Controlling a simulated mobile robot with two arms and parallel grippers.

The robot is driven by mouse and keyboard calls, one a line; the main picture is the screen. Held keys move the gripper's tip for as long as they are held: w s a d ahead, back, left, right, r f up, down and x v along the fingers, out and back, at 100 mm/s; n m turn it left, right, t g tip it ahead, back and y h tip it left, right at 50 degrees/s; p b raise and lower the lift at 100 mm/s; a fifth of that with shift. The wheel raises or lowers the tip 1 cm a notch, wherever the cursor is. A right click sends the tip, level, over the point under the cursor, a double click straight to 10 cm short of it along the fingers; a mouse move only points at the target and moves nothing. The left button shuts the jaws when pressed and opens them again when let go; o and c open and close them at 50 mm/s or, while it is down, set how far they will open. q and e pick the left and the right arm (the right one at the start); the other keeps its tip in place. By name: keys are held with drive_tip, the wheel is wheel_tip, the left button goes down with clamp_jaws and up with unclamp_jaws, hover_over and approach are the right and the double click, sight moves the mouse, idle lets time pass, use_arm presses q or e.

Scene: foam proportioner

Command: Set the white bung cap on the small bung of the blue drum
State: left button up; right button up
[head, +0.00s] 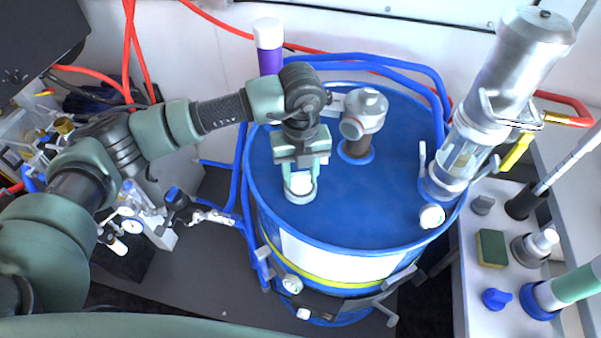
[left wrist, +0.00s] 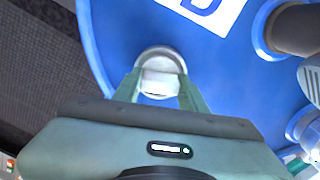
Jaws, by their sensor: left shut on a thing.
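The blue drum (head: 390,225) stands upright in the middle of the head view with its lid facing up. My left gripper (head: 300,190) is over the front left part of the lid. It is shut on the white bung cap (head: 300,181), which also shows between the fingers in the left wrist view (left wrist: 160,84). A pale round rim (left wrist: 160,56) shows just beyond the cap, close to the drum's edge; I cannot tell whether it is the small bung or part of the cap. I cannot tell whether the cap touches the lid. My right gripper is not in view.
A grey pump head (head: 363,112) rises from the lid behind my gripper. A metal cylinder with a clear chamber (head: 462,155) stands at the drum's right. Blue hoses (head: 400,66) run around the back. A purple white-topped bottle (head: 269,45) stands behind. The lid's front middle is clear.

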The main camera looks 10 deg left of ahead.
sight(301, 174)
use_arm(q)
drive_tip(key=shift+f, duration=0.15)
drive_tip(key=o, duration=1.1)
drive_tip(key=shift+r+p, duration=1.6)
drive_tip(key=shift+r, duration=1.5)
wheel_tip(301, 174, up, 5)
drive_tip(key=shift+p, duration=1.2)
drive_tip(key=shift+d+f, duration=0.1)
drive_tip(key=shift+d, duration=0.05)
